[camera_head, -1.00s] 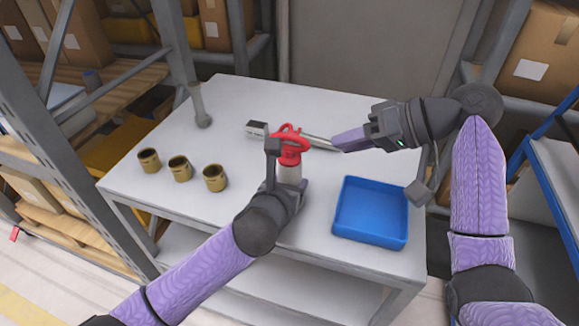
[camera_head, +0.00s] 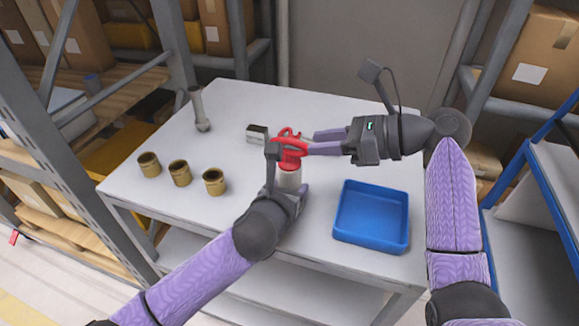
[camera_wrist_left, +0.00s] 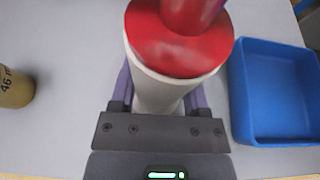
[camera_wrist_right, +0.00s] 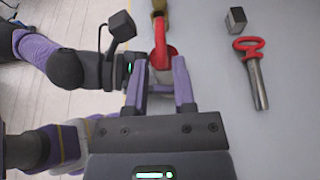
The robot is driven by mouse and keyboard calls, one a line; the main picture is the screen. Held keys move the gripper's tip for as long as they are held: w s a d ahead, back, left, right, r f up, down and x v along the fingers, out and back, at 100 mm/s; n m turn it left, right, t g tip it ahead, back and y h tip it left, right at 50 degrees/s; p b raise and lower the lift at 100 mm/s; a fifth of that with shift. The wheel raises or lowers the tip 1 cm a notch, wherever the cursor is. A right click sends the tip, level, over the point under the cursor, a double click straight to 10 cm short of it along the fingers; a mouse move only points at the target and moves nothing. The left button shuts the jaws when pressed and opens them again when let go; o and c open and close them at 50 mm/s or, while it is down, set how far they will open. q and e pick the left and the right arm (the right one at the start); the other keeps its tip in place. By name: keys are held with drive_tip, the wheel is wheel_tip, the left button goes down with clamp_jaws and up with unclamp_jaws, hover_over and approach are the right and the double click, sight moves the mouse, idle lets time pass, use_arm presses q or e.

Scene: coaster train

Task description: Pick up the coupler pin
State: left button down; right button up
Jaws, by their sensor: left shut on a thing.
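The coupler pin (camera_wrist_right: 257,80), a metal rod with a red loop handle, lies on the table to the right of my right gripper in the right wrist view. In the head view its red loop (camera_head: 288,133) shows behind a red-topped white cylinder (camera_head: 289,178), and the arm hides most of its rod.
A small grey block (camera_head: 257,135) lies near the pin. Several brass cups (camera_head: 180,173) stand at the left, and a grey post (camera_head: 200,110) stands behind them. A blue tray (camera_head: 371,244) sits at the front right, empty. The table's back right is clear.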

sight(300, 143)
drive_tip(key=x, duration=0.5)
drive_tip(key=shift+a, duration=0.1)
clamp_jaws()
idle(1.2)
